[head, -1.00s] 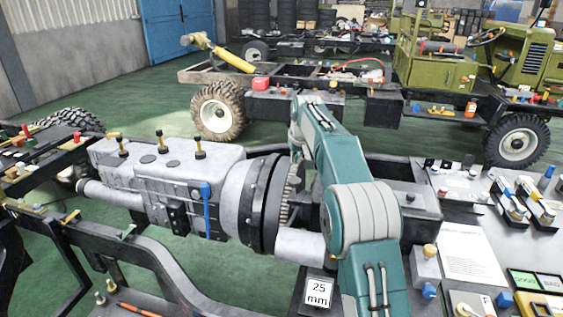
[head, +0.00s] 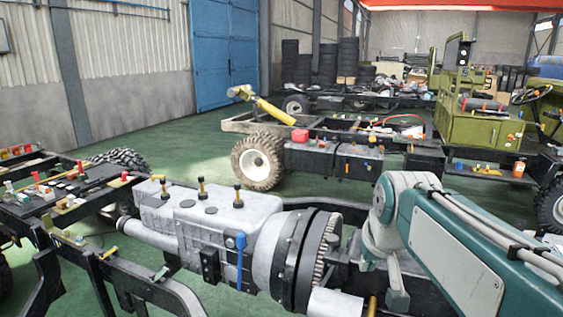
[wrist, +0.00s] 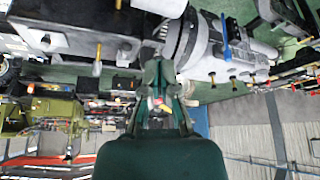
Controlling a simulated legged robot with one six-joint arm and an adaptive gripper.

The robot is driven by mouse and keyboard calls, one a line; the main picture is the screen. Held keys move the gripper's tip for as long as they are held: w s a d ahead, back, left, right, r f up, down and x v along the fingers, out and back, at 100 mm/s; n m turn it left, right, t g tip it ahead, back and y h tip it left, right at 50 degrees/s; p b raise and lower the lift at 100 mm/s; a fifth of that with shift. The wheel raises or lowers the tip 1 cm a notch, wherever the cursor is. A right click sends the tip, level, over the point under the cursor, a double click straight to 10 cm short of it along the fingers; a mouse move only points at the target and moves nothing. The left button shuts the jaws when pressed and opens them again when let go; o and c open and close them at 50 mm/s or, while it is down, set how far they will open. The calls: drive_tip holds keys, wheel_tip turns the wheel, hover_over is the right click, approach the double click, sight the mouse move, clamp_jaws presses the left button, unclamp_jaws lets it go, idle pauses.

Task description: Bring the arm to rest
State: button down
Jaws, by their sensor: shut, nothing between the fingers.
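My gripper (wrist: 159,82) shows in the middle of the wrist view, its two dark green fingers together and nothing between them. My green and grey arm (head: 455,240) comes in from the lower right of the head view, with its rounded pale joint to the right of the grey gearbox (head: 215,225). I cannot clearly make out the fingers in the head view. The wrist view is upside down, with the gearbox (wrist: 205,50) at its upper right, beyond the fingers.
Dark chassis rails (head: 105,270) run beside the gearbox at the lower left. A bench with small parts (head: 70,190) stands at the left. Behind are a chassis with a wheel (head: 257,163) and a green vehicle (head: 480,125).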

drive_tip(key=s+f, duration=0.4)
drive_tip(key=s, duration=0.4)
drive_tip(key=s+f, duration=0.4)
drive_tip(key=s, duration=0.4)
drive_tip(key=shift+s+f, duration=0.3)
